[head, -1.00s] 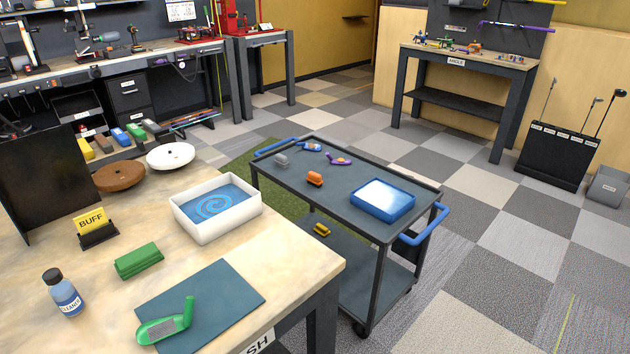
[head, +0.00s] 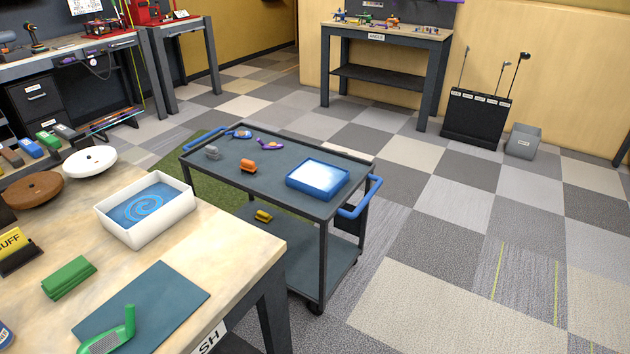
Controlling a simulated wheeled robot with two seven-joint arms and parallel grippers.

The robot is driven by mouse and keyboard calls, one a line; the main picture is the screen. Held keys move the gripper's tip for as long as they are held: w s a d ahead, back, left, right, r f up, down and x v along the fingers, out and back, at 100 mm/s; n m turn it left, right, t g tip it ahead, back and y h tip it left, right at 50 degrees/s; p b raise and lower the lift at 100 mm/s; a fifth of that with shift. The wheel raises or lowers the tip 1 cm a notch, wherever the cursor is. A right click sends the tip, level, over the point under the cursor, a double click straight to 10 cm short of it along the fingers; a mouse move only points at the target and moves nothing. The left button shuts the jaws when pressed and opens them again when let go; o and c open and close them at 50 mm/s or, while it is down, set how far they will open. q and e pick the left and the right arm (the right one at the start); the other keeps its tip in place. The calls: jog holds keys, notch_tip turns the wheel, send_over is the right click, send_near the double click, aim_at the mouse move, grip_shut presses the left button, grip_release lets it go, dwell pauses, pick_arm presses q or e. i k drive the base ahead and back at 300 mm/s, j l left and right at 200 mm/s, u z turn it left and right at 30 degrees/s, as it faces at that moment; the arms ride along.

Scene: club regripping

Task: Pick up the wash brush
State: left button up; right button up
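None carries a readable label, so I cannot tell for certain which is the wash brush. Neither of my grippers is in view.
A white basin of blue water (head: 147,208) stands near the table's right edge. A green club head (head: 110,335) lies on the mat. The cart (head: 275,190) stands beyond the table, holding a blue tray (head: 318,178).

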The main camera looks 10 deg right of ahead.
aim_at(247, 167)
jog(key=i+l+u, duration=0.1)
jog(key=i+l, duration=0.4)
jog(key=l, duration=0.25)
jog(key=i+l+u, duration=0.15)
jog(key=l, duration=0.25)
jog(key=i+l, duration=0.3)
jog(key=i+l+u, duration=0.15)
jog(key=l, duration=0.4)
jog(key=i+l, duration=0.25)
jog(key=l, duration=0.15)
jog(key=i+l+u, duration=0.15)
jog(key=l, duration=0.3)
jog(key=i+l+u, duration=0.1)
jog(key=l, duration=0.35)
jog(key=i, duration=0.1)
